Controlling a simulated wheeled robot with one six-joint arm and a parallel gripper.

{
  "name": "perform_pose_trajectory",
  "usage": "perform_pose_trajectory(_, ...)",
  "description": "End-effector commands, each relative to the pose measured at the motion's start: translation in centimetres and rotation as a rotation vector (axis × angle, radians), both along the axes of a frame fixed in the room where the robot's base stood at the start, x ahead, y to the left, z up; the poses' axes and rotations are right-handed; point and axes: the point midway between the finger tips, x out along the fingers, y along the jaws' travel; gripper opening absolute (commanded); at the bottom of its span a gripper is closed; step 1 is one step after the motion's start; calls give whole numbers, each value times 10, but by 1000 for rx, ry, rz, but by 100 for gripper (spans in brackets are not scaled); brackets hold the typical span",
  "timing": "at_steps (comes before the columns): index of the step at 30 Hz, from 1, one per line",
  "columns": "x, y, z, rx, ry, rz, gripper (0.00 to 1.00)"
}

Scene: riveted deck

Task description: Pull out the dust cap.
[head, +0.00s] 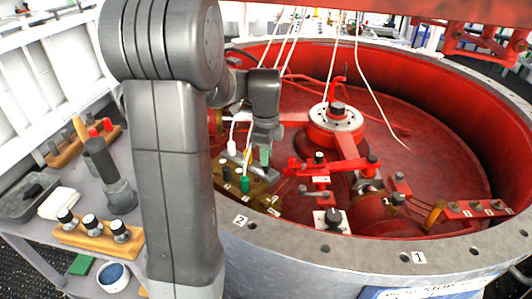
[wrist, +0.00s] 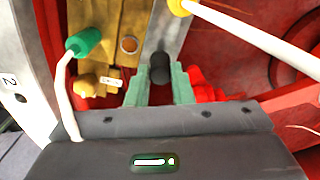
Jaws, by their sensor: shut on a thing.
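The dust cap, a short black cylinder (wrist: 160,69), shows in the wrist view between the pale green fingers of my gripper (wrist: 160,90). The fingers are shut on it from both sides. A grey metal strip lies behind it, and I cannot tell whether the cap is still seated. In the head view my gripper (head: 265,156) points down over the brass panel (head: 222,182) at the tank's left side. The cap is hidden there by the fingers.
Beside the gripper, a green plug (wrist: 85,42) and a yellow plug (wrist: 180,6) carry white cables. An open round hole (wrist: 129,45) and a brass knob (wrist: 84,86) are near. Red brackets (head: 318,167) stand right of the panel. A tool cart (head: 75,228) stands left.

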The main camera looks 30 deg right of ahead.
Motion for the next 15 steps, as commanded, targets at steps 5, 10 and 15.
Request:
perform_pose_trajectory(5, 0, 0, -4, 0, 0, 0, 0)
perform_pose_trajectory(10, 0, 0, -8, 1, 1, 0, 0)
perform_pose_trajectory(15, 0, 0, -11, 1, 1, 0, 0)
